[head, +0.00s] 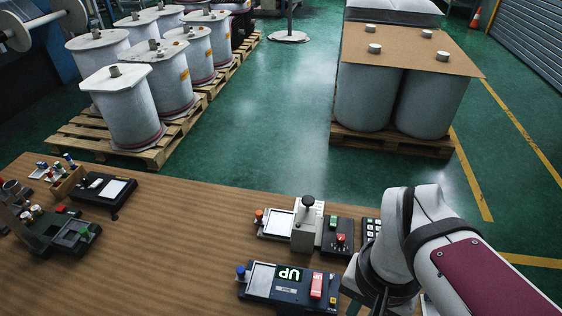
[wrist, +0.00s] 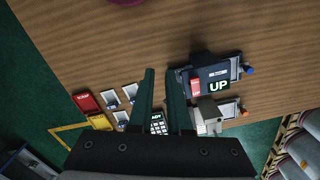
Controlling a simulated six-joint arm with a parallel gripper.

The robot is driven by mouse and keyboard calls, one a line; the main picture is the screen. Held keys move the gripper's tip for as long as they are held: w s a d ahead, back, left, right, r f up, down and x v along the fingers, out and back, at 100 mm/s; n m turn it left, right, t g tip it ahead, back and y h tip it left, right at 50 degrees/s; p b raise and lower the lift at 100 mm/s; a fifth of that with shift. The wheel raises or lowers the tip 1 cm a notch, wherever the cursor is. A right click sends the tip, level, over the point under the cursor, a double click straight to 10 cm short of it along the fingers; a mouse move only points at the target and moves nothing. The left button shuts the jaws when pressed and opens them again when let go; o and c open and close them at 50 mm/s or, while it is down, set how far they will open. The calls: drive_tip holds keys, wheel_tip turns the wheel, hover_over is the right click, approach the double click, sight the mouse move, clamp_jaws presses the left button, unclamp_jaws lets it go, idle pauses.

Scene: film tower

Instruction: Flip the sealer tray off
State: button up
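A dark device (head: 290,287) at the front of the bench has a pale plate (head: 262,279), a lit "UP" display (head: 289,275), a red rocker (head: 317,285) and a blue knob (head: 240,271). Its small label is unreadable, so I cannot tell whether it is the sealer tray. It also shows in the wrist view (wrist: 220,72), with its red rocker (wrist: 195,88) right of my fingers. My gripper (wrist: 161,72) is open and empty, its fingers apart above the bench. In the head view its fingertips are hidden by my arm.
Behind it stands a similar device (head: 275,224) with a post (head: 306,226) and red and green buttons. A keypad (head: 371,229) is beside it. Small trays (wrist: 128,92) and a red box (wrist: 87,102) lie left of my fingers. The middle of the bench (head: 180,250) is clear.

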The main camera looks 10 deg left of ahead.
drive_tip(key=w+a+n+h, duration=0.1)
drive_tip(key=w+a, duration=0.1)
drive_tip(key=w, duration=0.2)
drive_tip(key=w+a+n+t+h, duration=0.1)
drive_tip(key=w+a, duration=0.1)
drive_tip(key=w, duration=0.2)
drive_tip(key=w+a+f+n, duration=0.1)
drive_tip(key=w+a, duration=0.1)
drive_tip(key=w, duration=0.2)
drive_tip(key=shift+w+a+h, duration=0.25)
drive_tip(key=shift+a+h, duration=0.1)
drive_tip(key=shift+h, duration=0.05)
clamp_jaws()
drive_tip(key=w+a+f+n+t, duration=0.1)
drive_tip(key=w+a+f+t, duration=0.1)
drive_tip(key=a, duration=0.6)
drive_tip(key=w+a+f+n+t, duration=0.2)
drive_tip(key=w+a+f, duration=0.2)
drive_tip(key=a, duration=0.5)
drive_tip(key=w+a+f+n+t, duration=0.2)
drive_tip(key=a+f, duration=0.3)
drive_tip(key=a, duration=0.4)
drive_tip(key=shift+w+a, duration=0.15)
drive_tip(key=shift+w, duration=0.35)
